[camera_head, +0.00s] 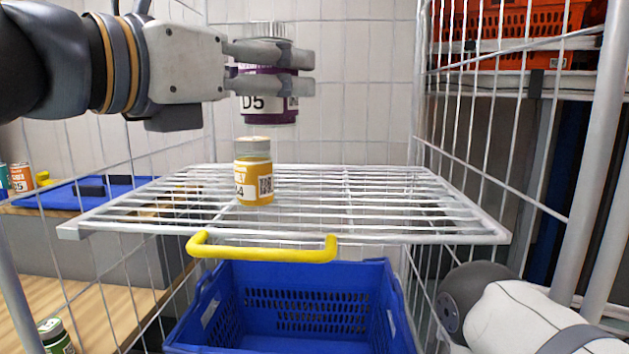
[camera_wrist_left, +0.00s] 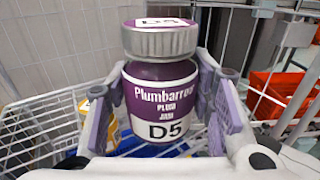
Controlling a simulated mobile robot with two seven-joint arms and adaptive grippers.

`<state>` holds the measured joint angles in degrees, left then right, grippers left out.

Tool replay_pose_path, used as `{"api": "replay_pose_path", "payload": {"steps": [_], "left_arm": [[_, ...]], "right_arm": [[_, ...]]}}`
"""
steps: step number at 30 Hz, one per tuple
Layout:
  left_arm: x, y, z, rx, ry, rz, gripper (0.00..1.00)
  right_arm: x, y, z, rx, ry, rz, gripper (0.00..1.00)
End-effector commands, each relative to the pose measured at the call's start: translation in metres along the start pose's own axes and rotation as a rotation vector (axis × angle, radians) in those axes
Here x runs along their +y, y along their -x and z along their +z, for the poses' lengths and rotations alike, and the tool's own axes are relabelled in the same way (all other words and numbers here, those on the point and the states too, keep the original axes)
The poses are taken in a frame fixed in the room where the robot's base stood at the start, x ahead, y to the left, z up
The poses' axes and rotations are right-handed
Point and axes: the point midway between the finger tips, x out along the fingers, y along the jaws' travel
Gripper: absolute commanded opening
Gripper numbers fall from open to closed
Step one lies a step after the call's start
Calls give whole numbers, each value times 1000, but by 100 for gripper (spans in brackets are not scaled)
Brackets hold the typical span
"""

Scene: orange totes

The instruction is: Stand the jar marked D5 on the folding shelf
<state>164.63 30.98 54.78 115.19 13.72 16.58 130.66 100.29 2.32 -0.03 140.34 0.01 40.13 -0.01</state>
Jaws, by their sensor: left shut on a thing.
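The jar marked D5 (camera_head: 268,108) has a purple label and a silver lid. My left gripper (camera_head: 300,72) is shut on it and holds it upright in the air above the folding shelf (camera_head: 370,205). In the left wrist view the jar (camera_wrist_left: 160,95) sits between the two fingers of the left gripper (camera_wrist_left: 165,110), and its label reads Plumbarrow Plum Jam. The folding shelf is a white wire rack, lying level. A yellow-labelled jar (camera_head: 254,180) stands on it, below the held jar. My right gripper is not clearly visible.
A yellow handle (camera_head: 262,248) runs along the shelf's front edge. A blue basket (camera_head: 290,335) is below. Wire mesh walls (camera_head: 500,130) flank the shelf. The shelf's middle and right are clear. An orange tote (camera_head: 530,25) is high at right; other jars (camera_head: 22,178) are at left.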

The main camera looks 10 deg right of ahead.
Motion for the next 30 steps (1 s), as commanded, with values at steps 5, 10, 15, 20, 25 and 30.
{"api": "replay_pose_path", "payload": {"steps": [5, 10, 15, 20, 25, 30], "left_arm": [[-4, -20, -7, 3, 0, -5, 6], [-5, -74, -32, 4, 0, -5, 6], [-5, -114, -66, 3, 1, -4, 6], [-4, -130, -85, -2, 0, -3, 6], [-5, -141, -104, 1, 0, -4, 6], [-5, -140, -127, -4, -2, -3, 6]], "right_arm": [[0, 0, 0, -1, 1, -1, 40], [0, -1, 2, -5, 1, -1, 40], [0, -1, 2, -6, 0, 0, 40], [0, -2, 2, -10, 1, 0, 40], [0, -4, 4, -16, 1, 0, 40], [0, -4, 4, -15, 1, 0, 40]]}}
